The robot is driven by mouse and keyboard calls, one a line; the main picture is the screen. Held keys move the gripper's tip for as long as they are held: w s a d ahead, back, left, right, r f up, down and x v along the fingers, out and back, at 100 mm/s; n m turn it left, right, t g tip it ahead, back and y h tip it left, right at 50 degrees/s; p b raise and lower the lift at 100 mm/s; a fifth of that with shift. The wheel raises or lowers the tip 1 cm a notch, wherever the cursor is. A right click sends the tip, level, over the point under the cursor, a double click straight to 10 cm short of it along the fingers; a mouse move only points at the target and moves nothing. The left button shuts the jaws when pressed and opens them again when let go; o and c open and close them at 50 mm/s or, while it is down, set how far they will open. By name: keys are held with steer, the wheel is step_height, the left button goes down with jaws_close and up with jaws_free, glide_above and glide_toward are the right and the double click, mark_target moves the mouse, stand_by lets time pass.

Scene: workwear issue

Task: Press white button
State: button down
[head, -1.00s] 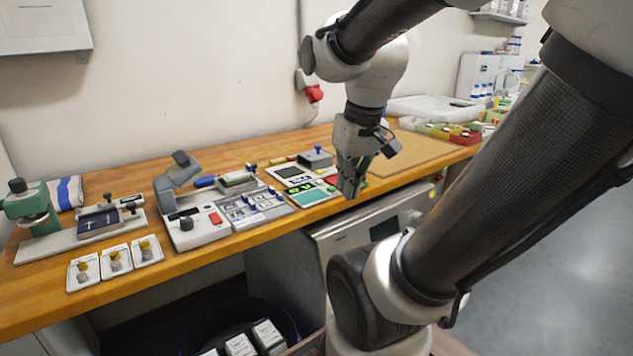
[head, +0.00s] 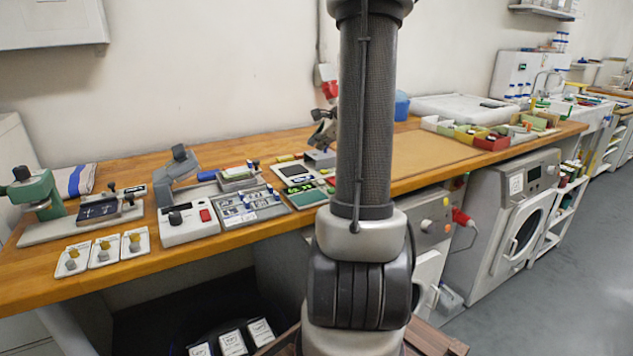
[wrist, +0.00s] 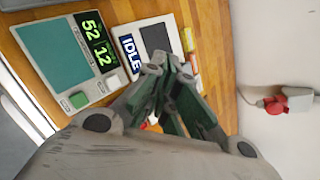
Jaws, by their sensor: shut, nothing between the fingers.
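A flat device (wrist: 60,55) with a teal pad and green lit digits lies on the bench in the wrist view. It also shows in the head view (head: 306,197). A small white button (wrist: 113,82) sits on its edge below the digits, with a green button (wrist: 78,99) beside it. My gripper (wrist: 170,68) is shut and empty, to the right of the white button in the picture and apart from it. In the head view only part of my gripper (head: 322,128) shows, above the back of the bench; my arm hides the rest.
A device with an "IDLE" label (wrist: 130,52) lies beside the teal-pad device, close to my fingers. A red plug (wrist: 276,104) is on the wall. A grey panel (head: 248,207), a boxy device with a red button (head: 188,224) and coloured bins (head: 490,140) stand along the bench.

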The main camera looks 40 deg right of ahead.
steer(key=shift+m, duration=0.3)
steer(key=shift+s+f, duration=0.1)
steer(key=shift+f, duration=4.35)
steer(key=shift+f, duration=0.1)
steer(key=shift+f, duration=0.3)
steer(key=shift+f, duration=0.45)
steer(key=shift+r, duration=0.9)
